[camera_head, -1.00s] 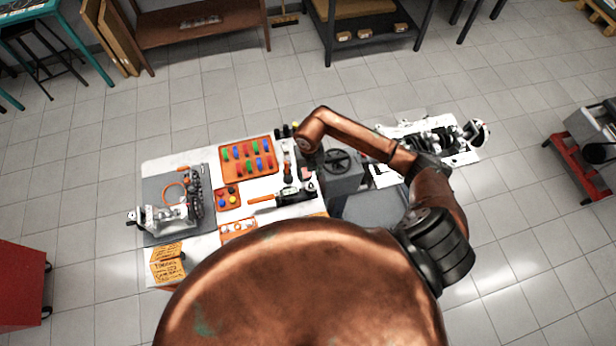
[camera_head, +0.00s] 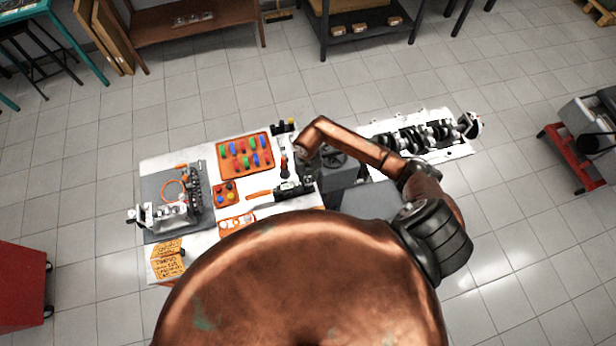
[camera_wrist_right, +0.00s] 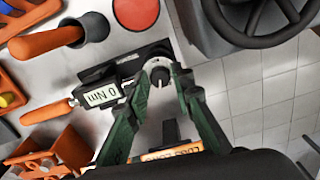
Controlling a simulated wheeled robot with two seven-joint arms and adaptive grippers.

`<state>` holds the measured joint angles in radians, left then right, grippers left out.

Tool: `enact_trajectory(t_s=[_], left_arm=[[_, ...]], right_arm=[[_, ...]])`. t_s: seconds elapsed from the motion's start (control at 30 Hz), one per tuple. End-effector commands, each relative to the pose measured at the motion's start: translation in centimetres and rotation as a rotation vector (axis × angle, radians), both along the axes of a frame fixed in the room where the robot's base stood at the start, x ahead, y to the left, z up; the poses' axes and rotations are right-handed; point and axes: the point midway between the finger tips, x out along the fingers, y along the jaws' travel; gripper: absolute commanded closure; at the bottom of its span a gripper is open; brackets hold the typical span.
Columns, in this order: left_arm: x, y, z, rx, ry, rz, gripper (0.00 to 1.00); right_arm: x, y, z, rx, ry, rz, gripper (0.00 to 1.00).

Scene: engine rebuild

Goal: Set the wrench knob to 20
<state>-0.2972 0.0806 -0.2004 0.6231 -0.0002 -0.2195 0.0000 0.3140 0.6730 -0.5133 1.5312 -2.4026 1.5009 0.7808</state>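The torque wrench (camera_head: 262,194) lies on the white workbench, its orange handle to the left and its dark head to the right. In the right wrist view its display (camera_wrist_right: 103,94) reads 0 Nm, upside down. The round silver knob (camera_wrist_right: 159,74) is at the display's right end. My right gripper (camera_wrist_right: 160,80) has its green fingers apart, with the knob between the tips; I cannot tell whether they touch it. In the head view the right gripper (camera_head: 307,178) is over the wrench's right end, partly hidden by my arm. My left gripper is not in view.
An orange tray of coloured pieces (camera_head: 221,162) stands behind the wrench. A handwheel (camera_wrist_right: 262,18) is close to the right of the gripper. A red button (camera_wrist_right: 135,12) and an orange-handled tool (camera_wrist_right: 50,42) lie near the wrench.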

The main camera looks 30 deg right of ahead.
Motion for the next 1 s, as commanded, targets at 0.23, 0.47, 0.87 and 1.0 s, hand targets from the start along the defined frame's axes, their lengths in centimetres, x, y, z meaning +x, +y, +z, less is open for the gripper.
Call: enact_trajectory(t_s=[0.23, 0.47, 0.87, 1.0], left_arm=[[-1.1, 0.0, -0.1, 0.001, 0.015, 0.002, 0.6], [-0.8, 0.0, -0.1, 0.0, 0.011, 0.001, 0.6], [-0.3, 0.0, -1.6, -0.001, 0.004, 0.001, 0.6], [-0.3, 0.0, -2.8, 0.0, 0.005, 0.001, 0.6]], right_arm=[[0.0, 0.0, 0.0, 0.0, 0.0, 0.0, 0.97], [0.0, 0.0, 0.0, 0.0, 0.0, 0.001, 1.0], [0.1, -0.2, -0.2, -0.003, -0.001, 0.137, 1.0], [0.1, -0.2, -0.3, -0.005, -0.001, 0.245, 1.0]])
